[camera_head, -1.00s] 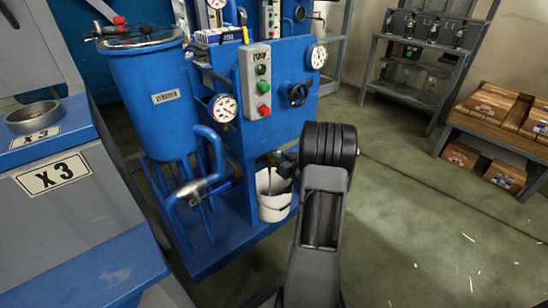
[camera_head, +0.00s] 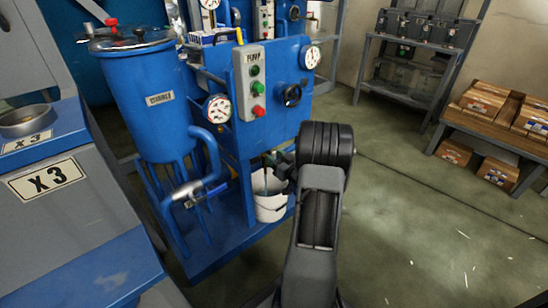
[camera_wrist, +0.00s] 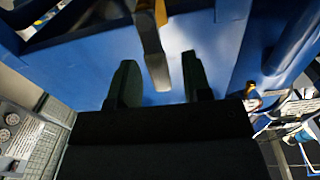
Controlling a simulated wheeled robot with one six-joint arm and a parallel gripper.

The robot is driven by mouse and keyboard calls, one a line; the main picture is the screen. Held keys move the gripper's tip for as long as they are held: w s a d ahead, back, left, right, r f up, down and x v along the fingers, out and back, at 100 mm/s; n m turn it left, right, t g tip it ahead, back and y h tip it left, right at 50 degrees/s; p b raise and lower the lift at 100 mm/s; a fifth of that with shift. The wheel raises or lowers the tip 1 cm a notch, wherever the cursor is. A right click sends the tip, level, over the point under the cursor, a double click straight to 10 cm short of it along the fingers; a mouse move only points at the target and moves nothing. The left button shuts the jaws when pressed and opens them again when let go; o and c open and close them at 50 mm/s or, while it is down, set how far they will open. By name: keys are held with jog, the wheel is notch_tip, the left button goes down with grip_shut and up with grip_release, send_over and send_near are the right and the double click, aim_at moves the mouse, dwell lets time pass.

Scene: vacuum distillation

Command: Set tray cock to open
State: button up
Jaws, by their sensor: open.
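In the wrist view a narrow lever handle (camera_wrist: 152,45), brass-coloured at its upper end and grey-brown below, hangs in front of a blue surface. It looks like the tray cock's handle, but no label shows. My gripper (camera_wrist: 159,64) is open, with one dark finger on each side of the handle's lower end. Gaps show between the handle and both fingers, and I cannot tell the depth between them. In the head view my gripper (camera_head: 279,163) is partly hidden behind my arm, above a white bucket (camera_head: 271,209). The cock's body is hidden there.
A blue vessel (camera_head: 150,105) and a pipe with a metal valve (camera_head: 187,190) stand left. Open floor (camera_head: 430,230) lies right.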

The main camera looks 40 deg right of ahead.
jog(key=s+p, duration=0.2)
jog(key=s, duration=1.1)
jog(key=shift+p, duration=0.3)
jog(key=a+r+n+g+y+p, duration=0.3)
jog(key=a+r+g+y+p, duration=0.8)
jog(key=a+r+p, duration=1.3)
jog(key=s+a+r+m+g+h+p, duration=0.1)
jog(key=s+a+r+h+p, duration=0.1)
jog(key=r+p, duration=0.3)
jog(key=s+a+r+g+h+p, duration=0.1)
jog(key=r+h+p, duration=0.4)
jog(key=r, duration=0.7)
jog(key=s+a+r+m+g+h+p, duration=0.1)
jog(key=s+a+r+h+p, duration=0.2)
jog(key=r, duration=0.6)
jog(key=shift+a+r+m+h+p, duration=0.15)
jog(key=shift+a+m+h+p, duration=0.15)
jog(key=shift+h+p, duration=0.7)
jog(key=shift+d+y, duration=0.1)
jog(key=shift+y, duration=0.2)
